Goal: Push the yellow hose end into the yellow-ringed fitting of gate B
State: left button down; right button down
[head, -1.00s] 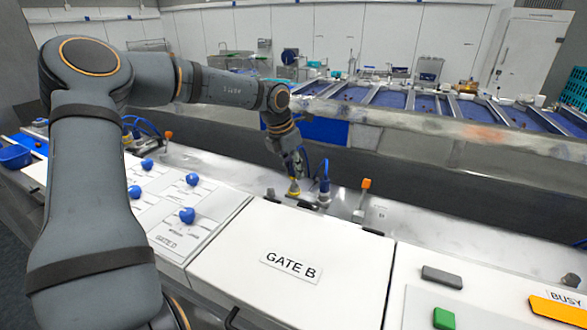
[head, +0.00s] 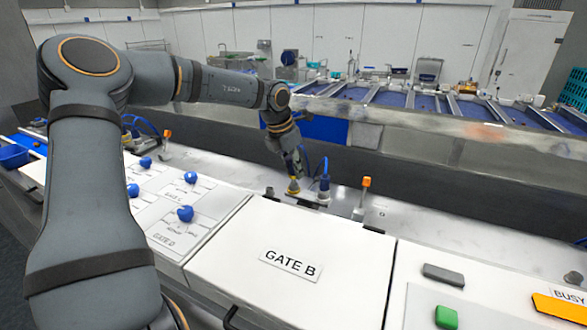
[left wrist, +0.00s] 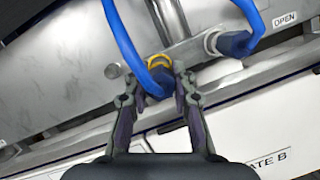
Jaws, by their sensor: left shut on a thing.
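My left gripper (head: 297,172) reaches down behind the gate B panel (head: 250,285). In the left wrist view its two fingers (left wrist: 155,86) are shut on the blue hose end (left wrist: 153,78), one finger on each side. A yellow ring (left wrist: 157,60) shows just beyond the fingertips, at the hose end; in the head view yellow (head: 293,187) shows right below the gripper. The hose and fingers hide the joint, so I cannot tell how deep the hose end sits in the fitting. My right gripper is not in view.
A second blue hose with a blue connector (head: 323,187) stands close to the right of the gripper. An orange-topped lever (head: 366,184) is further right. Blue knobs (head: 185,214) sit on the panel at left. The blue hose loops across the wrist view.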

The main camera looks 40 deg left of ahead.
pick_arm(q)
jog(key=shift+f+b, duration=1.25)
dwell(0.9)
jog(key=c, duration=1.8)
grip_release()
jog(key=o, duration=0.8)
jog(key=o, duration=0.3)
